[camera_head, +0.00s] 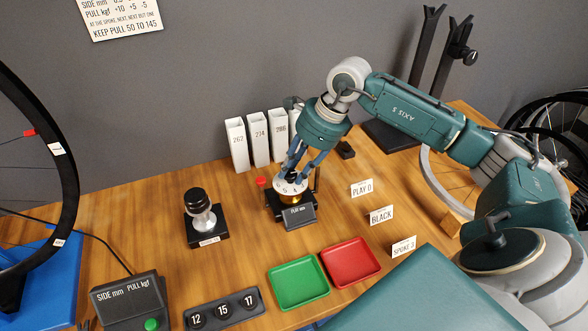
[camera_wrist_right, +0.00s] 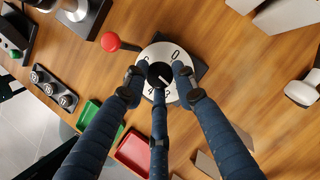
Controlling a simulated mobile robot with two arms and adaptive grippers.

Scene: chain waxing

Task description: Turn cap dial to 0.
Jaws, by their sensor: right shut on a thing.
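The cap dial (camera_head: 291,188) is a white disc with black numbers on top of a brass-coloured body, on a black base with a "PLAY mm" plate (camera_head: 298,216). My right gripper (camera_head: 293,176) reaches down from above, its blue fingers shut around the dial's centre. In the right wrist view, the dial (camera_wrist_right: 174,52) has a black centre knob (camera_wrist_right: 160,73) with a short white line, and the gripper (camera_wrist_right: 158,78) closes round that knob. The 0 shows at the dial's upper right and the 4 and 2 at its lower side; fingers hide other numbers. My left gripper is not in view.
A red ball-topped lever (camera_head: 261,182) stands left of the dial. White numbered boxes (camera_head: 258,141) stand behind. Green (camera_head: 299,302) and red (camera_head: 352,284) trays lie in front. A "PLAY 0" card (camera_head: 362,188) stands to the right. A black-knobbed device (camera_head: 205,238) stands left.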

